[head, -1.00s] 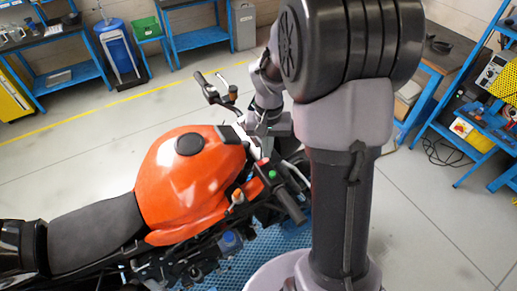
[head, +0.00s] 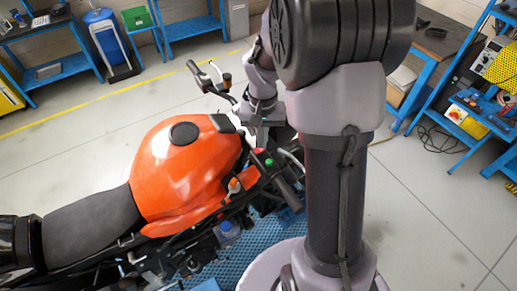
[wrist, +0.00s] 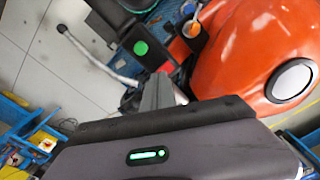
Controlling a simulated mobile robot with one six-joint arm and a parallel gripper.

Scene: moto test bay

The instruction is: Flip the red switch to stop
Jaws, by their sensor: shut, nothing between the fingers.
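The red switch (head: 259,150) is a small red spot on the handlebar control block in the head view, beside a round green button (head: 268,162). The green button also shows in the wrist view (wrist: 141,48). In the wrist view the red switch is mostly hidden behind my fingers. My gripper (wrist: 158,92) is shut and empty, with its fingers pointing at the control block just beside the green button. In the head view my gripper (head: 256,138) is close above the red switch. I cannot tell whether they touch.
The orange motorcycle tank (head: 185,170) lies just left of the controls. The handlebar grip (head: 287,192) and a far handlebar (head: 205,82) stick out nearby. A blue shelf (head: 435,70) stands at right. The floor between is clear.

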